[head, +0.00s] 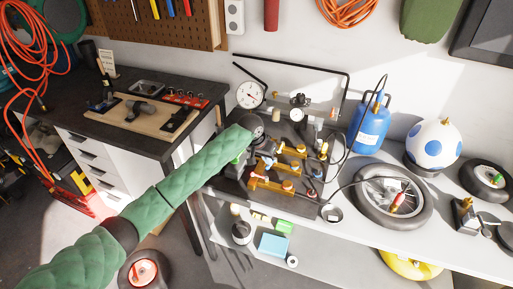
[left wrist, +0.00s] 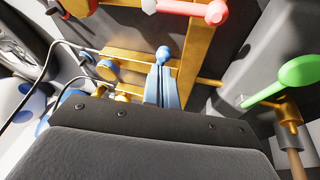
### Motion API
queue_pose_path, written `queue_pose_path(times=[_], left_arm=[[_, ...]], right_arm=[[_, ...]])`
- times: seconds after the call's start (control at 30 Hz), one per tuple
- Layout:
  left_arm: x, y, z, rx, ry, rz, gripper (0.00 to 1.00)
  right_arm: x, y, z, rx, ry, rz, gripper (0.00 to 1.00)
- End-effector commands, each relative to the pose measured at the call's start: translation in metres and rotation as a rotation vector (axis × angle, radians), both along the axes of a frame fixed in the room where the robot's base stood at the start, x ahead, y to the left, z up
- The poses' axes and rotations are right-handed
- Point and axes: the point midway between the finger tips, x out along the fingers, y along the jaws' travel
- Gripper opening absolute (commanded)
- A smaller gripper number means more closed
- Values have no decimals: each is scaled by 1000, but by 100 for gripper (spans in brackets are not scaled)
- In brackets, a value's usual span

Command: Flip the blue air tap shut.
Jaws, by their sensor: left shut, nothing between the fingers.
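The blue air tap (left wrist: 162,75) shows in the left wrist view as a ball-ended lever just beyond the dark edge of my left gripper. Its lever points up in the picture, roughly along the brass-coloured bar beside it; its lower end is hidden by the gripper. A small blue part (head: 268,160) shows on the rig in the head view. My left gripper (head: 262,140) is over the rig, shut and empty, close to the blue tap; I cannot tell whether they touch. My right gripper is not in view.
A red lever (left wrist: 195,10) and a green lever (left wrist: 296,71) sit close around the blue tap. Brass-coloured bars, hoses and a pressure gauge (head: 250,95) crowd the rig.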

Motion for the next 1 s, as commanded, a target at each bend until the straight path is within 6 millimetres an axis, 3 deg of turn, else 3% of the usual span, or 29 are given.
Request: queue_pose_path(times=[1.0], left_arm=[[11, -10, -1, 0, 1, -2, 0]], right_arm=[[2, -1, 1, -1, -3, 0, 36]])
